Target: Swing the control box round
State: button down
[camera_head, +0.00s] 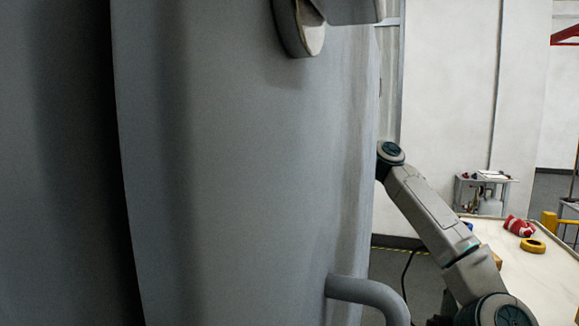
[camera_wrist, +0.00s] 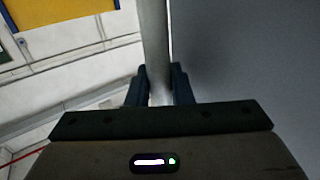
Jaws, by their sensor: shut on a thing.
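A large grey control box (camera_head: 240,170) fills the left and middle of the head view, very close. A grey tubular handle (camera_head: 368,291) sticks out from its lower right edge. In the wrist view my gripper (camera_wrist: 161,88) is shut on a pale grey bar (camera_wrist: 155,35), with one dark finger on each side. The bar runs up the picture beside the box's flat grey face (camera_wrist: 250,60). I cannot tell whether this bar is the handle in the head view. My arm passes behind the box's right edge there, and the gripper is hidden.
A pale table (camera_head: 535,275) at the right holds a yellow ring (camera_head: 533,246) and a red-and-white object (camera_head: 519,227). A small grey cart (camera_head: 485,190) stands by the white wall. A rounded grey part (camera_head: 300,28) juts from the top of the box.

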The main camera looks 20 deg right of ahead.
jog(key=c, duration=1.3)
grip_release()
jog(key=shift+w+a+f, duration=0.1)
jog(key=shift+w+a, duration=0.05)
jog(key=shift+c, duration=0.2)
jog(key=s+d+p, duration=0.1)
jog(key=s+d, duration=0.1)
jog(key=d, duration=1.1)
jog(key=shift+d, duration=0.4)
jog(key=shift+a, duration=0.15)
jog(key=w+a+b, duration=0.1)
jog(key=a, duration=1.2)
jog(key=shift+w+a, duration=0.15)
jog(key=shift+w, duration=0.25)
